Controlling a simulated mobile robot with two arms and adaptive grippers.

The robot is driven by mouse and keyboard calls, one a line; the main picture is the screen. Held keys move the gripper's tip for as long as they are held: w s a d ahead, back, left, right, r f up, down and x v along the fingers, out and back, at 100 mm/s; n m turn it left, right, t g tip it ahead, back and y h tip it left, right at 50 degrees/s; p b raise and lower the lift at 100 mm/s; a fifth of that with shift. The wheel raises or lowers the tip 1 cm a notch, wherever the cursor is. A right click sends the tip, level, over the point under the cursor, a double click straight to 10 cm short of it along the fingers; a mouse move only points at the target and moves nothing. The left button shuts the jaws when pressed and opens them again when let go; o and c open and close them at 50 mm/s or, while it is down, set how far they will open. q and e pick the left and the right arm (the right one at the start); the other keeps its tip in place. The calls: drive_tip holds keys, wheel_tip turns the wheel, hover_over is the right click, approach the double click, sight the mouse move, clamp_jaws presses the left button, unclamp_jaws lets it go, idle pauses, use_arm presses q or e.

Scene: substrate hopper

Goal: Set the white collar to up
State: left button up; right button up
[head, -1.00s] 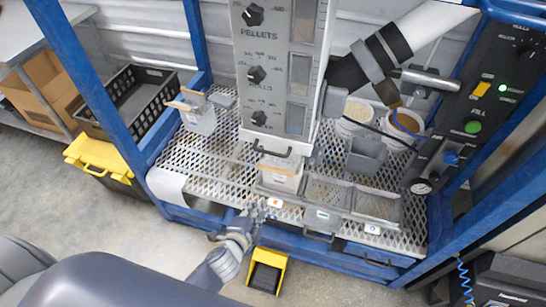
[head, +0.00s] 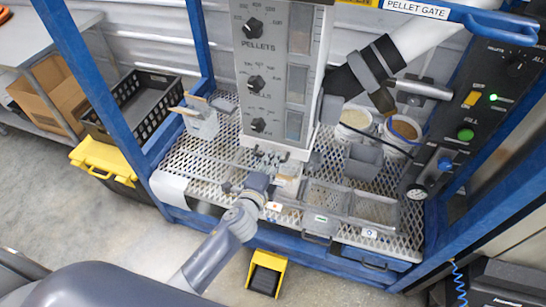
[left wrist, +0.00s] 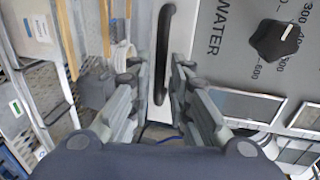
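The white collar (head: 298,153) looks to be the pale band at the bottom of the grey hopper column (head: 270,85); its front is partly hidden by my gripper. My left gripper (head: 265,160) is at the front of the band. Its fingers (left wrist: 160,95) are apart, one on each side of the handle's near end; I cannot tell if they touch it. My right gripper is not in view.
A carton (head: 288,183) stands below the column, with grey trays (head: 374,208) to its right on the perforated shelf (head: 190,160). A black-sleeved pipe (head: 352,78) and a control panel (head: 480,100) are on the right. Blue posts frame the station.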

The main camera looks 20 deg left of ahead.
use_arm(q)
drive_tip(key=shift+x, duration=0.8)
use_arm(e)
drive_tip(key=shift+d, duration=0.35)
use_arm(q)
drive_tip(key=shift+c, duration=0.3)
clamp_jaws()
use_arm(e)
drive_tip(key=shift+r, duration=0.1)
